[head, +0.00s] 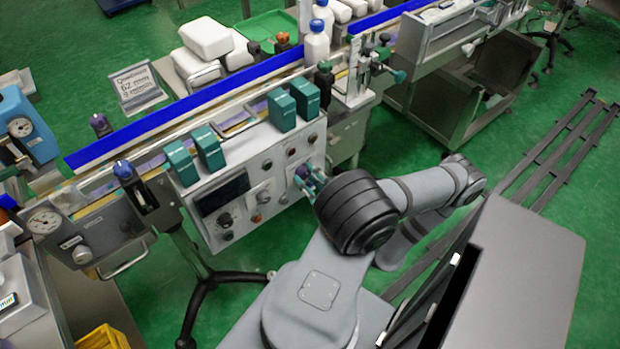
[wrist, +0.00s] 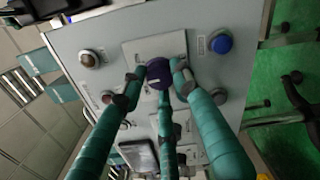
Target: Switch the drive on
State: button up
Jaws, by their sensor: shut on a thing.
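The control panel (head: 275,158) is a light grey box on the front of the conveyor line. In the wrist view, a dark blue rotary knob (wrist: 157,70) with a pale pointer line sits on a white plate (wrist: 150,47) on this panel. My gripper (wrist: 160,84) has its teal fingers closed around the knob, with fingertips on both sides and one below. In the head view, my gripper (head: 311,182) is at the right end of the panel, and my dark wrist partly hides the fingers. The labels near the knob are too small to read.
A blue button (wrist: 221,44) and a brownish button (wrist: 89,59) flank the knob's plate. Other knobs and a dark display (head: 222,194) are further left on the panel. Teal boxes (head: 282,110) stand on top.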

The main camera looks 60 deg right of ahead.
jog(key=m, duration=0.2)
jog(key=m+b, duration=0.1)
jog(key=m, duration=0.2)
jog(key=shift+f+m, duration=0.2)
jog(key=shift+m, duration=0.1)
jog(key=shift+r+m+b, duration=0.1)
jog(key=shift+m+b, duration=0.25)
jog(key=shift+m, duration=1.85)
jog(key=o, duration=1.2)
jog(key=shift+r, duration=0.1)
jog(key=shift+c, duration=0.2)
jog(key=shift+s, duration=0.25)
jog(key=v, duration=1.1)
jog(key=shift+s+a, duration=0.2)
